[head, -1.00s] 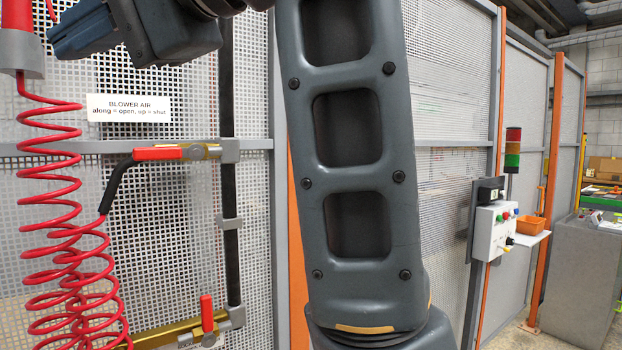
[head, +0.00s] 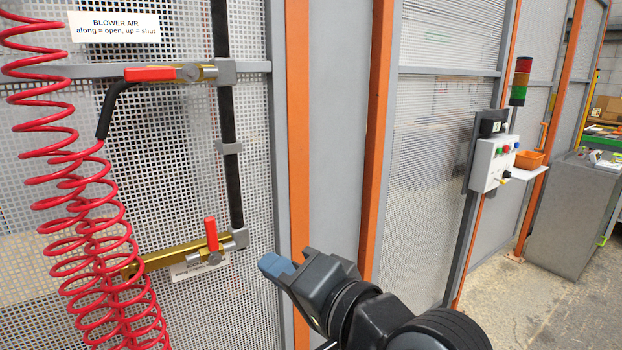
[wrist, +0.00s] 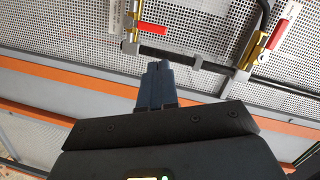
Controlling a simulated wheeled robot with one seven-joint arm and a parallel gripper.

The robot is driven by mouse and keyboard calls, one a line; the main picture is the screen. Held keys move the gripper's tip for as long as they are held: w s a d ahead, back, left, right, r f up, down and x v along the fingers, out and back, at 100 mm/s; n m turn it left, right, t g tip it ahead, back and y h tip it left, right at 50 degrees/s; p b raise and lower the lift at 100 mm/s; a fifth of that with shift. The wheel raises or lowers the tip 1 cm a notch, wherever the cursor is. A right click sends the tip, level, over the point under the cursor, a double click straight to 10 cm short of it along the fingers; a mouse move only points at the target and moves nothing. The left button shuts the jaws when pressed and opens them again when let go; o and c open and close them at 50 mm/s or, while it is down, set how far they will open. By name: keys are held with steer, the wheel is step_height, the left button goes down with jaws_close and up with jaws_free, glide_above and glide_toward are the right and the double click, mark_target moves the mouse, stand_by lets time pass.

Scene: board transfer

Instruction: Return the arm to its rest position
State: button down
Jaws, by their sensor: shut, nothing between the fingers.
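My gripper (head: 277,266) is at the lower middle of the head view, in front of the fence and right of the lower valve. Its blue fingers are together with nothing between them. In the wrist view my gripper (wrist: 156,68) also shows shut and empty, pointing toward the fence panel with the valves. It appears apart from everything around it. My arm comes in from the bottom edge of the head view, and most of it is out of frame.
A red-handled upper valve (head: 150,74) lies along its pipe; the lower valve (head: 211,234) has its red handle up. A coiled red hose (head: 85,220) hangs at left. A control box (head: 493,163) and grey cabinet (head: 572,215) stand right. Floor at lower right is clear.

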steer(key=s+d+f+t+h, duration=0.3)
steer(key=s+d+f+h, duration=0.4)
steer(key=s+d+f, duration=1)
steer(key=s+d+r+n+h, duration=0.1)
steer(key=s+d, duration=0.3)
steer(key=s, duration=0.7)
steer(key=s+d+r+n+h, duration=0.1)
steer(key=s+d+n+h, duration=0.2)
steer(key=s, duration=0.7)
steer(key=shift+s+d+n+h, duration=0.3)
steer(key=shift+s+d+n, duration=0.1)
steer(key=shift+d, duration=0.4)
